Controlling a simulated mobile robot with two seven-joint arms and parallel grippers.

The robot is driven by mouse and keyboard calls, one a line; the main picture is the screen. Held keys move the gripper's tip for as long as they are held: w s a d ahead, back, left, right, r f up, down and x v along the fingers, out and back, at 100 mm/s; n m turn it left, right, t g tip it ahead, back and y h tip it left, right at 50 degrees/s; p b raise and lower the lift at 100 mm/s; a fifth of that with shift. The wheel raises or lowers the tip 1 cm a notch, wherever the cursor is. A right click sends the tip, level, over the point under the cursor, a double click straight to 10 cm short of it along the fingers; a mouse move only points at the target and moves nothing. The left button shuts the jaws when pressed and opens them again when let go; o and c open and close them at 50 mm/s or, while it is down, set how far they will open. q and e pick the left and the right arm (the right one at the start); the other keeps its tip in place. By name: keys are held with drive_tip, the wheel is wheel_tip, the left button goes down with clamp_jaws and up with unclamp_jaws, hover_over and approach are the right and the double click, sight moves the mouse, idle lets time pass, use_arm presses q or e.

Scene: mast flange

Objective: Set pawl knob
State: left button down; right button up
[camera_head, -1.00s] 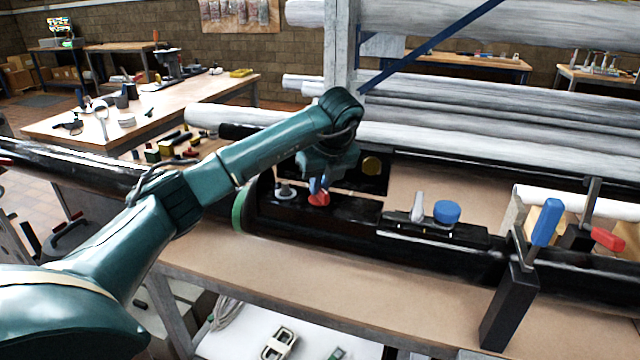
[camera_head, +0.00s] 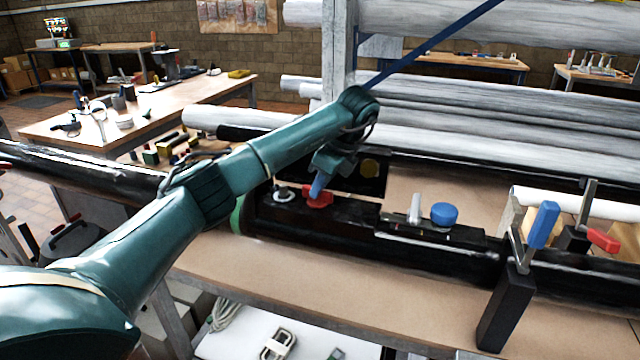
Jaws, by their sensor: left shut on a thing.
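My left gripper (camera_head: 317,188) reaches down from the teal arm, with its blue fingers at a red knob (camera_head: 319,200). It is shut on the red knob, which sits on top of a black block (camera_head: 350,212) on the long black mast (camera_head: 440,255). The fingers and wrist hide part of the knob, so its exact angle is hard to tell. A small grey-white round fitting (camera_head: 284,194) is just left of the red knob. A grey lever (camera_head: 414,209) and a round blue knob (camera_head: 444,214) stand further right. My right gripper does not show.
Clamps with a blue handle (camera_head: 544,225) and a red handle (camera_head: 603,240) stand on the right. Pale pipes (camera_head: 450,110) lie behind the mast. The front strip of the bench (camera_head: 300,275) is clear. A wooden table (camera_head: 190,95) with tools stands back left.

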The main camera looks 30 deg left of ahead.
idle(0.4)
use_arm(q)
drive_tip(key=c, duration=1.4)
unclamp_jaws()
drive_tip(key=shift+c, duration=0.2)
drive_tip(key=p+v, duration=0.3)
drive_tip(key=v, duration=1)
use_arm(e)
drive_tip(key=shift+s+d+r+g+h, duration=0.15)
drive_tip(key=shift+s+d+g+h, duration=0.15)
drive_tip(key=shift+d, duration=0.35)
use_arm(q)
drive_tip(key=shift+w+r, duration=0.1)
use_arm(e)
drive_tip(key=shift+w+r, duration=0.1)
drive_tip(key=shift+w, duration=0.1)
